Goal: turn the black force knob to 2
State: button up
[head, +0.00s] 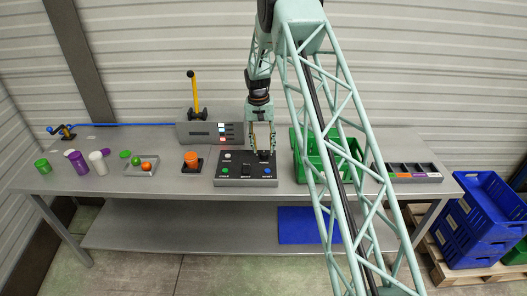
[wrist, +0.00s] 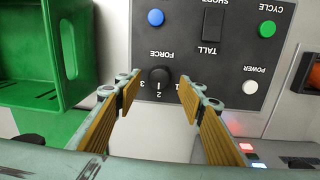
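The black force knob (wrist: 160,74) sits on the dark control panel (wrist: 238,50), beside the word FORCE, which reads upside down in the wrist view. The numbers 3, 2 and 1 lie around its near side. A short white mark shows between the knob's middle and the 2; it seems to point at 2. My gripper (wrist: 159,92) is open, with one yellow-padded finger on each side of the knob and visible gaps to it. In the head view my gripper (head: 262,150) points down over the panel (head: 228,181), and the knob (head: 264,155) is partly hidden between the fingers.
The panel also carries a black TALL/SHORT switch (wrist: 212,25), a blue button (wrist: 156,17), a green CYCLE button (wrist: 267,29) and a white POWER button (wrist: 250,87). A green crate (head: 316,171) stands close to the right. A grey unit with a yellow lever (head: 194,92) stands behind.

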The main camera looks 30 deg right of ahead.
aim_at(262, 153)
notch_tip(262, 153, up, 9)
jog(key=shift+w+a, duration=0.15)
jog(key=shift+a, duration=0.15)
dwell(0.6)
jog(key=shift+r, duration=0.15)
